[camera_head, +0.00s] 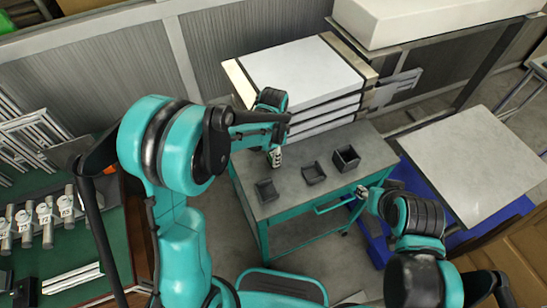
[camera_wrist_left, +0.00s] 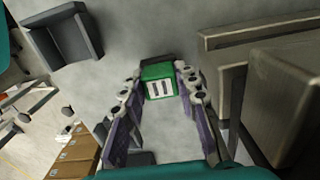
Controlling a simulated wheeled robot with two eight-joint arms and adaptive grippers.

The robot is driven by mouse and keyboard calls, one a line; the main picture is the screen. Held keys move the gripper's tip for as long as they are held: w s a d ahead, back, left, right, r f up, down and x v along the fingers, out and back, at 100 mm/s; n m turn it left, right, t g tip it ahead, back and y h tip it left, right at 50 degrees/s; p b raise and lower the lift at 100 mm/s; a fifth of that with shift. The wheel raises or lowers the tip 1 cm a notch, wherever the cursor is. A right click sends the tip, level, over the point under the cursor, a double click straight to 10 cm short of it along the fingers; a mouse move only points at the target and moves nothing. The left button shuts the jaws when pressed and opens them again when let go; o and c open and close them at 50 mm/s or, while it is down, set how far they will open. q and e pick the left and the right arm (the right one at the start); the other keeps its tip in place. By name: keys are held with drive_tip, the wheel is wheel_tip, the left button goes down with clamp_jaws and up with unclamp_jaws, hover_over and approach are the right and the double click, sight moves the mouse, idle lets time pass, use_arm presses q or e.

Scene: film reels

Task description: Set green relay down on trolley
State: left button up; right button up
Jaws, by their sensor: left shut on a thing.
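My left gripper (camera_head: 276,157) is over the back left part of the trolley (camera_head: 300,201), which has a grey top and teal frame. In the left wrist view, the gripper (camera_wrist_left: 161,91) is shut on the green relay (camera_wrist_left: 158,72), a small green block with a white, dark-marked face. The relay sits between the fingertips, over grey surface; I cannot tell if it touches the top. In the head view the relay cannot be made out. My right gripper (camera_head: 362,193) is by the trolley's right front edge, small and partly hidden; its jaws are unclear.
Three dark open bins stand on the trolley: left (camera_head: 267,190), middle (camera_head: 314,172) and right (camera_head: 346,158). A stack of white panels (camera_head: 300,70) rises behind it. A grey table (camera_head: 470,155) stands right. A green bench (camera_head: 75,255) with metal parts is left.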

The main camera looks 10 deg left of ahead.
use_arm(q)
drive_tip(key=shift+f, duration=0.35)
drive_tip(key=shift+r, duration=0.1)
drive_tip(key=o, duration=0.7)
drive_tip(key=shift+f, duration=0.2)
drive_tip(key=o, duration=0.5)
drive_tip(key=shift+c, duration=0.2)
drive_tip(key=shift+r, duration=0.2)
